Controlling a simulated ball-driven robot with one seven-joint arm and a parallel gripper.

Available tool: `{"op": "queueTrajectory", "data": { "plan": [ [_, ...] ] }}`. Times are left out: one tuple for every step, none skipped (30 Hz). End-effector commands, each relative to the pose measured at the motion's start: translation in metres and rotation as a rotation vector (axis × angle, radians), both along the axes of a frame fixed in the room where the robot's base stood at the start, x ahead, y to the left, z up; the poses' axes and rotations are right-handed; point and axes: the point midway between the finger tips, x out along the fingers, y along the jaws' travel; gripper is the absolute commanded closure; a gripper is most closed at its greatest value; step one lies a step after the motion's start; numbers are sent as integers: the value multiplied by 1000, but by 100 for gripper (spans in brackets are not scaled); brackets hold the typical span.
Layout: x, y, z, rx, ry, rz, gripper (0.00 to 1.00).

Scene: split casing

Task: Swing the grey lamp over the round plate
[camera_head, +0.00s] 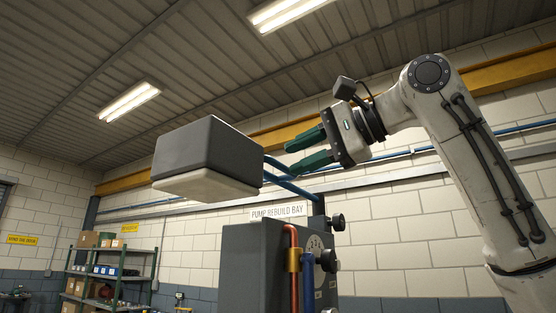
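The grey lamp (212,146) is a boxy dark grey head with a pale underside, hanging high left of centre. Blue arm bars (291,186) run from behind it down to the right, towards a dark post. My gripper (289,160) is to the right of the lamp, its green fingers pointing left. The fingers are apart with nothing visible between them, and a gap shows between their tips and the lamp.
A grey casing (252,266) with copper and blue pipes and black knobs stands below the lamp. A green shelf rack (108,277) with boxes is at the lower left. A brick wall with pipes and a yellow beam lies behind. Open air surrounds the lamp's left side.

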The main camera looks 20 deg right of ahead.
Motion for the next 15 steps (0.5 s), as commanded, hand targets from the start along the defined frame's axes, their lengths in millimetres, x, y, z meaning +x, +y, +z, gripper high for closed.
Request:
{"op": "queueTrajectory", "data": {
  "plan": [
    [8,6,0,-1,2,1,64],
    [12,9,-1,-1,2,1,64],
    [17,13,-2,-1,2,1,64],
    [20,15,-3,-1,0,2,64],
    [24,17,-4,-2,1,1,64],
    [28,20,-6,-1,2,0,64],
    [30,22,-6,0,0,0,64],
    [33,23,-7,0,0,0,64],
    [35,25,-8,-1,0,0,64],
    [37,26,-9,-1,0,0,64],
    [38,27,-9,-1,-1,0,64],
    [39,28,-10,0,-1,0,64],
    [40,29,-10,0,-1,0,64],
    [40,29,-10,0,-1,0,64],
    [41,30,-10,-1,-2,0,64]
  ]
}}
